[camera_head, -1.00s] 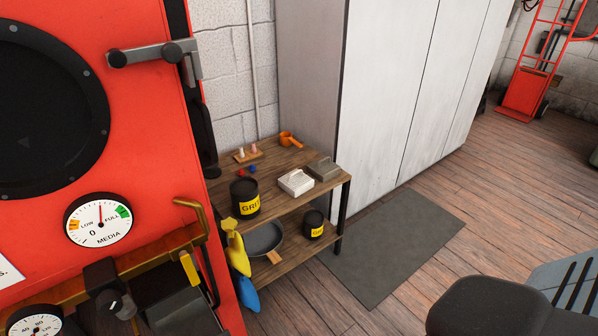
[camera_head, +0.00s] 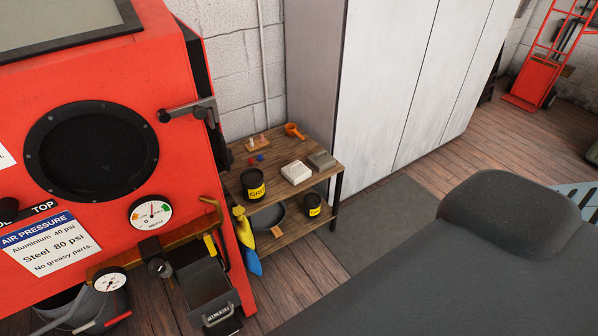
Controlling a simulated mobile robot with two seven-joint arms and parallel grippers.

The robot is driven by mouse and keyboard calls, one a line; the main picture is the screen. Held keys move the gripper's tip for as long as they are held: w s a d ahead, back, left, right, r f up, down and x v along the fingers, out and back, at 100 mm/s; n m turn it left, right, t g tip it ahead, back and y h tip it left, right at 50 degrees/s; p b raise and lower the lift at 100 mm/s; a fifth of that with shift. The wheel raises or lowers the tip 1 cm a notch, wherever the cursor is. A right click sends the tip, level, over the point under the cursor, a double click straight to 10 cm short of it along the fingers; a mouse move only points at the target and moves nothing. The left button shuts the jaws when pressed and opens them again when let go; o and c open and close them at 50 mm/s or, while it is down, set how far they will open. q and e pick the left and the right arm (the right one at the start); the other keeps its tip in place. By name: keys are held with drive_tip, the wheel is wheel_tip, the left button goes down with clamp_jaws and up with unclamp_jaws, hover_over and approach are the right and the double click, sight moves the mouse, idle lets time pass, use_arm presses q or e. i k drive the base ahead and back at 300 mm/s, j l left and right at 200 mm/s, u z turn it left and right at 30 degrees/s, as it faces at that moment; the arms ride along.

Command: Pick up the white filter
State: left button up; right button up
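The white filter (camera_head: 296,172) is a pale, box-like block on the top shelf of a small wooden shelf unit (camera_head: 278,192). It lies between a black tin with a yellow label (camera_head: 252,184) and a grey-brown block (camera_head: 322,160). Nothing covers it. Neither of my grippers shows in the head view. A large dark grey rounded shape, which looks like part of my own body, fills the lower right.
A red blasting cabinet (camera_head: 170,75) stands left of the shelf, and a pale tall cabinet (camera_head: 385,90) behind it at right. An orange scoop (camera_head: 293,130) lies at the shelf's back. A dark mat (camera_head: 375,225) covers the floor in front. A red hand truck (camera_head: 540,75) stands far right.

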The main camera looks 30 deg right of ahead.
sight(295, 173)
drive_tip(key=i+l, duration=0.15)
drive_tip(key=l, duration=0.3)
drive_tip(key=i+l, duration=0.15)
drive_tip(key=l, duration=0.3)
drive_tip(key=i+l, duration=0.15)
drive_tip(key=l, duration=0.3)
drive_tip(key=i+l, duration=0.1)
drive_tip(key=l, duration=0.35)
drive_tip(key=i+l, duration=0.15)
drive_tip(key=l, duration=0.3)
drive_tip(key=i+l, duration=0.15)
drive_tip(key=l, duration=0.3)
drive_tip(key=i+l, duration=0.15)
drive_tip(key=l, duration=0.3)
drive_tip(key=i+l, duration=0.15)
drive_tip(key=l, duration=0.3)
drive_tip(key=u, duration=0.05)
